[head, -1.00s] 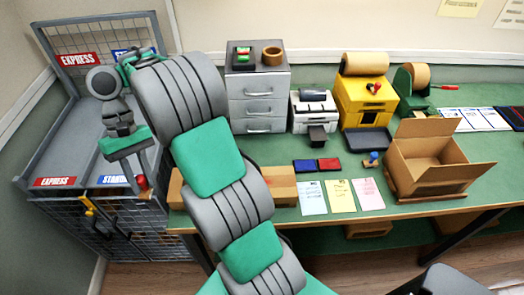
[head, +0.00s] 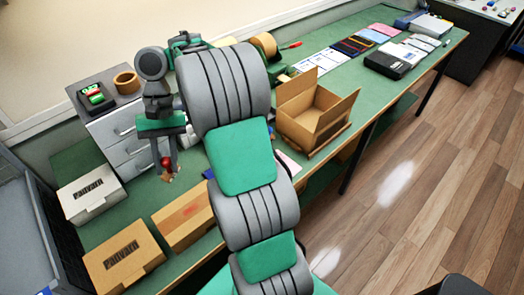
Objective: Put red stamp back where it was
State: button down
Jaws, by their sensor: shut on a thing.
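The red stamp (head: 166,162) is held in my gripper (head: 168,168), between its two fingers, red knob showing. My gripper is shut on it and hangs above the green table (head: 392,95), in front of the grey drawer cabinet. I cannot tell the exact height. A small blue edge (head: 208,173), perhaps of an ink pad, shows beside my arm. My arm hides the ink pads and the blue stamp.
An open cardboard box (head: 307,128) stands right of my arm. A white box (head: 90,196) and two cardboard boxes (head: 122,262) (head: 180,222) stand at the left front. The drawer cabinet (head: 120,130) carries a tape roll (head: 127,82). Papers and trays lie on the far right.

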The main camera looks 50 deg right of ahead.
jog(key=s+d+f+m+t+h+b, duration=0.1)
jog(key=s+d+f+m+t+b, duration=0.2)
jog(key=d+m, duration=0.55)
jog(key=s+d+m+t+h+b, duration=0.1)
jog(key=s+d+m+t, duration=0.2)
jog(key=s+d+m, duration=0.35)
jog(key=s+d+f+m+t+h+b, duration=0.1)
jog(key=s+d+f+m+t+b, duration=0.15)
jog(key=d+m, duration=0.75)
jog(key=w+d+f, duration=0.2)
jog(key=w+f, duration=0.1)
jog(key=w, duration=0.1)
jog(key=w+d+f+n, duration=0.1)
jog(key=w+d+f, duration=0.2)
jog(key=w, duration=0.1)
jog(key=w+d+f+n, duration=0.1)
jog(key=w+d+f, duration=0.1)
jog(key=w, duration=0.2)
jog(key=shift+w+d+f+p, duration=0.15)
jog(key=shift+f+p, duration=0.15)
jog(key=shift+f, duration=0.1)
notch_tip(320, 180, down, 3)
jog(key=shift+r, duration=0.15)
jog(key=shift+f, duration=0.35)
jog(key=c, duration=1.2)
grip_release()
jog(key=shift+o, duration=0.2)
